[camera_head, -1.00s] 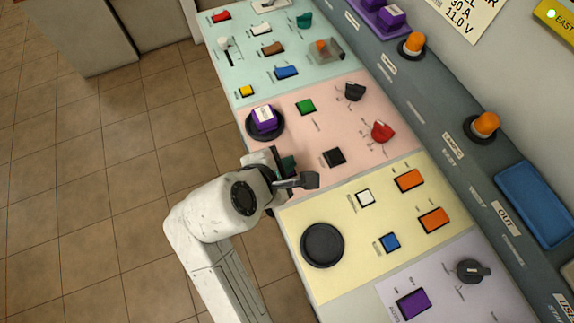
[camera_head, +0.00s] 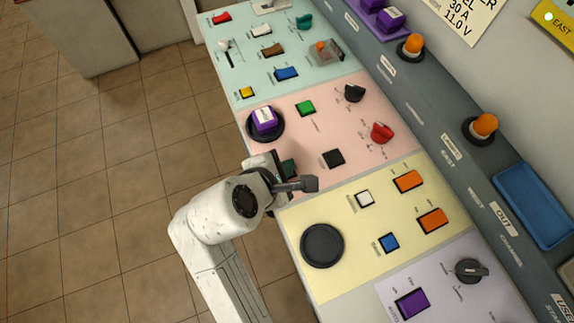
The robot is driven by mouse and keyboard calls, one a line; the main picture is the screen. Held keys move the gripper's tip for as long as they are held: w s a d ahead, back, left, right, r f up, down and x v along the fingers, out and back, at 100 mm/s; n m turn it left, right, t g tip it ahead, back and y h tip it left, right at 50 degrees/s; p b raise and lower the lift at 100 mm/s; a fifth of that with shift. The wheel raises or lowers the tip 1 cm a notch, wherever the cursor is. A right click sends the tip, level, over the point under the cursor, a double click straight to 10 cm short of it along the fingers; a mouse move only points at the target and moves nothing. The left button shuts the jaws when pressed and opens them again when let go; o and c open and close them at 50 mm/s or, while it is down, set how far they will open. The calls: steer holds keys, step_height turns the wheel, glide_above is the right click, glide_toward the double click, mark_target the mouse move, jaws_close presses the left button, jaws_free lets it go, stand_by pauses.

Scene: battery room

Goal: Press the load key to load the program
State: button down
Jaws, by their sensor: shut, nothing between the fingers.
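My gripper (camera_head: 272,172) is shut and empty, at the left edge of the pink panel (camera_head: 330,118). A black key (camera_head: 333,158) and a green key (camera_head: 305,108) are also on the pink panel. A white key (camera_head: 365,199) and a blue key (camera_head: 389,242) are on the yellow panel (camera_head: 335,199). The small labels are too blurred to show which one is the load key.
A purple block (camera_head: 264,118) sits on a round black pad (camera_head: 278,128). Black (camera_head: 355,93) and red (camera_head: 382,133) knobs stand on the pink panel. An empty black round pad (camera_head: 322,246) lies on the yellow panel. Orange-capped posts (camera_head: 485,125) rise along the back ledge.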

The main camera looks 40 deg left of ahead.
steer(key=shift+f, duration=0.5)
stand_by(0.8)
steer(key=shift+r, duration=0.1)
steer(key=shift+r+p, duration=0.8)
steer(key=shift+p, duration=0.45)
step_height(320, 180, up, 5)
steer(key=p, duration=0.6)
steer(key=shift+r, duration=0.1)
stand_by(0.3)
